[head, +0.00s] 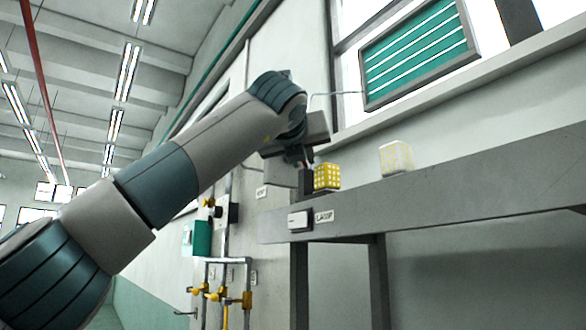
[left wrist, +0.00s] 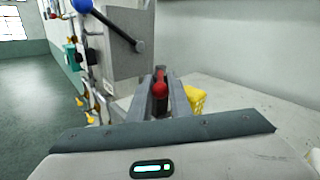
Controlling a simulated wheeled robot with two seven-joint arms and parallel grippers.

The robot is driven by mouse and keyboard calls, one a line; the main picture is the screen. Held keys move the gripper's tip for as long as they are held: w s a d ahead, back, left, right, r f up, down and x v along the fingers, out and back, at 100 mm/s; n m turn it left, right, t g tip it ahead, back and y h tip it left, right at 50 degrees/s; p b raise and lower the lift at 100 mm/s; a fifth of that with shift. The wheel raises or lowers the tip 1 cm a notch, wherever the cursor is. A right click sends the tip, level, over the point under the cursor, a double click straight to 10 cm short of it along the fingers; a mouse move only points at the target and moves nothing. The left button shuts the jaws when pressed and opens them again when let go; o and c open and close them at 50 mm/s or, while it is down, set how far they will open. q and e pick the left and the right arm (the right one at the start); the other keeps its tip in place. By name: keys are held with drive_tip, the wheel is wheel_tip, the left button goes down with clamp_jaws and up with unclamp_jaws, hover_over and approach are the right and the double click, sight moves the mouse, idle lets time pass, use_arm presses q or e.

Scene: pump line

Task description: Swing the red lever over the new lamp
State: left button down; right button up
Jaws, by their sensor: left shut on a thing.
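My left gripper (head: 303,158) is at the near end of the grey shelf, beside a yellow checkered lamp (head: 327,177). In the left wrist view, its two fingers (left wrist: 162,96) are closed around the red lever (left wrist: 160,90), whose red knob shows between them. The yellow lamp also shows in the left wrist view (left wrist: 196,97), just right of the fingers and partly hidden by them. A pale, whitish lamp (head: 397,157) stands apart, farther right on the shelf. The pictures do not show which lamp is the new one. My right gripper is not in view.
The grey shelf (head: 450,190) carries a white switch (head: 299,220) and a LAMP label (head: 324,216) on its front. A blue-knobbed lever (left wrist: 82,5) on a grey box (left wrist: 115,60) stands left of the gripper. Pipes with yellow valves (head: 247,300) run below. A green board (head: 415,50) hangs above.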

use_arm(q)
drive_tip(key=shift+s+d+n+y, duration=0.1)
drive_tip(key=shift+d+n+y, duration=0.55)
drive_tip(key=shift+y, duration=0.35)
drive_tip(key=shift+d+n+y, duration=0.2)
drive_tip(key=shift+n+y, duration=0.45)
drive_tip(key=shift+y, duration=0.45)
drive_tip(key=c, duration=1.7)
unclamp_jaws()
drive_tip(key=shift+d, duration=0.1)
drive_tip(key=shift+c, duration=0.2)
drive_tip(key=shift+s, duration=0.1)
